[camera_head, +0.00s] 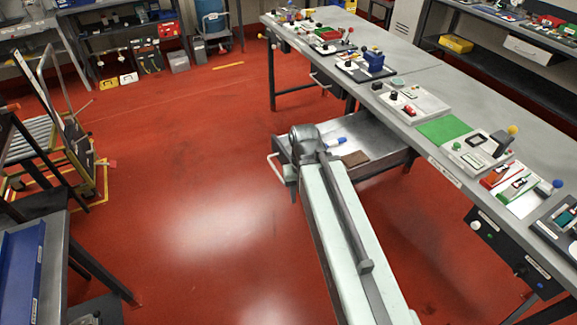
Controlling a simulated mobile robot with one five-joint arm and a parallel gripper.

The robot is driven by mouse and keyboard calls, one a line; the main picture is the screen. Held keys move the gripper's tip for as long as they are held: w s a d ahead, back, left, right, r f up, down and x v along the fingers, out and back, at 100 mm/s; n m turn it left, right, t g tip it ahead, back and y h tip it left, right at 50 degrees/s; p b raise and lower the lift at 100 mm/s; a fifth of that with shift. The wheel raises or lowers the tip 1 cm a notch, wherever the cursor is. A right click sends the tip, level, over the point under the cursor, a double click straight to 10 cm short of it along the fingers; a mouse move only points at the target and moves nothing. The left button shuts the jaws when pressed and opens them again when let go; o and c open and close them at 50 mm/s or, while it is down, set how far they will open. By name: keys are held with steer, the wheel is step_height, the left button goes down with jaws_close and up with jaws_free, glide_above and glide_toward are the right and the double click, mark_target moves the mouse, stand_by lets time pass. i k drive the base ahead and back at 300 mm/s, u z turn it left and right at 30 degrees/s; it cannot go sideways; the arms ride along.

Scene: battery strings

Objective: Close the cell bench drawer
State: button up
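The cell bench drawer (400,158) is grey and stands pulled out from under the long grey bench (405,55) at the right. Its light handle (275,168) sticks out at the left of its front. A blue-handled tool (336,141), a brown flat piece (355,158) and a pale sheet lie inside. My pale arm reaches up from the bottom edge, and its far joint covers part of the drawer's front. My gripper cannot be made out; it is hidden beyond that joint. Whether it touches the drawer or handle cannot be told.
The bench top carries several devices and a green mat (443,127). A dark box (512,250) hangs below its near end. A trolley (55,150) and a table with a blue tray (22,265) stand at the left. The red floor left of the drawer is clear.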

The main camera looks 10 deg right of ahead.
mark_target(363, 130)
steer(key=i, duration=0.9)
steer(key=u, duration=2.45)
steer(key=k, duration=0.75)
steer(key=u, duration=0.5)
steer(key=i, duration=1)
